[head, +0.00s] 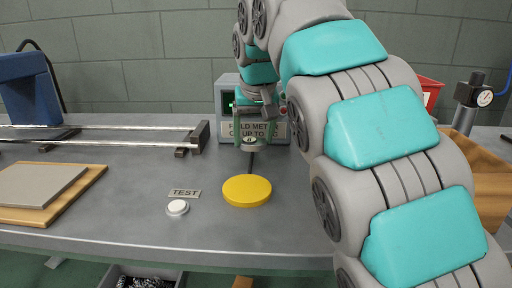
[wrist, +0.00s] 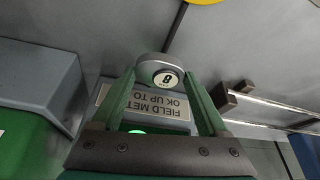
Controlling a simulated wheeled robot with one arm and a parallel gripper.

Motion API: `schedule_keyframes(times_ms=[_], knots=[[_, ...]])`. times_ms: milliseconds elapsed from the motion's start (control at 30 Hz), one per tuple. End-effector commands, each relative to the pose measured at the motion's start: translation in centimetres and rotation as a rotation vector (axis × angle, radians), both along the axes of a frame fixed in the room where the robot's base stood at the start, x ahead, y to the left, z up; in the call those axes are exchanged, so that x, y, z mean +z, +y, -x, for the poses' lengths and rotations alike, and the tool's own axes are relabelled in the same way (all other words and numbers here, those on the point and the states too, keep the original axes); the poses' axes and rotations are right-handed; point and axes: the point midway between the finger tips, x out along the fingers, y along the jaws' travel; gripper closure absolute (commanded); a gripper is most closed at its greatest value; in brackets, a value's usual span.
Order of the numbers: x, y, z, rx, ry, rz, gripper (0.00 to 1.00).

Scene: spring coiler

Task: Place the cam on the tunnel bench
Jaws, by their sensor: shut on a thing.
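My gripper (head: 251,140) is shut on a small grey round piece (head: 250,148), which I take to be the cam. In the wrist view the cam (wrist: 160,70) sits between the tips of the two green fingers, and its round white label reads 8. The gripper holds it in front of the field meter box (head: 226,98). I cannot tell its exact height over the surface. The grey bench top (head: 130,190) spreads below; no label in view names it as the tunnel bench.
A yellow disc (head: 247,190) lies on the bench in front of the gripper. A white button (head: 177,207) and a TEST plate (head: 185,193) are to its left. Metal rails (head: 100,143), a wooden board (head: 92,176) and a blue machine (head: 28,90) stand left. A red bin (head: 430,90) is right.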

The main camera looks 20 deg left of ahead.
Motion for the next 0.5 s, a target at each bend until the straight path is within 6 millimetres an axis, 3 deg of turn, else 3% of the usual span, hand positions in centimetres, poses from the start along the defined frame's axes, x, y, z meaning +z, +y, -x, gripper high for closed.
schedule_keyframes(times_ms=[167,500], knots=[[-0.4,0.0,-0.1,0.000,-0.002,-0.001,1.00],[-3.4,-0.1,0.0,-0.002,0.004,0.001,1.00]])
